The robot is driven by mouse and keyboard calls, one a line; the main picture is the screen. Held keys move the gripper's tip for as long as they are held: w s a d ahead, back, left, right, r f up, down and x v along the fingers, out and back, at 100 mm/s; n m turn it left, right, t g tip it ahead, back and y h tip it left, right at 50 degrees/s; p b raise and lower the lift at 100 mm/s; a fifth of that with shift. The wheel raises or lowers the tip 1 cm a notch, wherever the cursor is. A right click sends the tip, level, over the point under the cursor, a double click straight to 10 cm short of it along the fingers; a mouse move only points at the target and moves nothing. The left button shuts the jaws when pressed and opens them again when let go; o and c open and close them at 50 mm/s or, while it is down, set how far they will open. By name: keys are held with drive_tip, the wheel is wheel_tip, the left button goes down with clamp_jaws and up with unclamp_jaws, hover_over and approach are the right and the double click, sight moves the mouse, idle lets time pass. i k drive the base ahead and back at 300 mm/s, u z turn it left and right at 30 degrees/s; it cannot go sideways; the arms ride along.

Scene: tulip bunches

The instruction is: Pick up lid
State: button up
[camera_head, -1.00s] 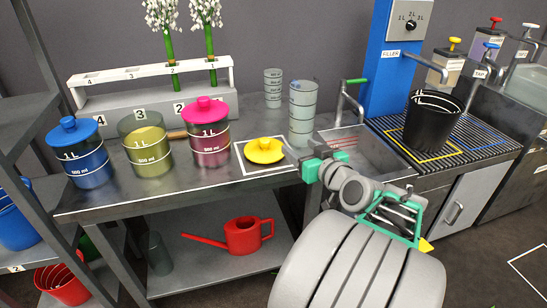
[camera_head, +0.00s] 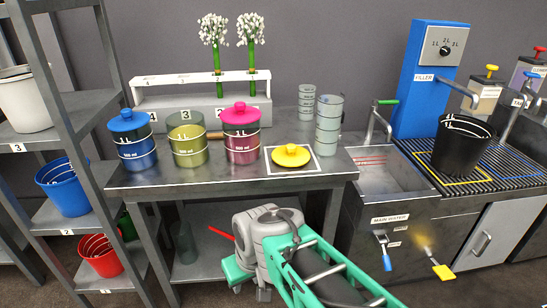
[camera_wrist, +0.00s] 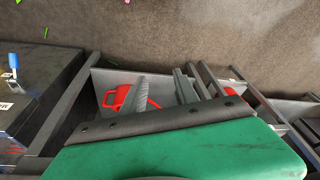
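A yellow round lid with a knob (camera_head: 291,155) lies flat in a white-outlined square on the metal table. The olive-yellow jar 3 (camera_head: 190,147) stands open to its left. A blue jar (camera_head: 135,148) and a pink-lidded jar (camera_head: 241,143) stand either side of that jar, both with lids on. My gripper (camera_head: 250,288) is low in front of the table, below its front edge and apart from the lid. Its fingers are not clear in the head view. The wrist view shows a green part of my arm and the lower shelf, not the lid.
The red watering can (camera_wrist: 117,97) is on the lower shelf. A sink (camera_head: 385,172) and black bucket (camera_head: 462,146) are to the right, and a shelf rack (camera_head: 88,120) at left.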

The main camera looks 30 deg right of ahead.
sight(289, 155)
drive_tip(key=u, duration=3.55)
drive_tip(key=k, duration=1.4)
drive_tip(key=z, duration=1.1)
drive_tip(key=i, duration=0.5)
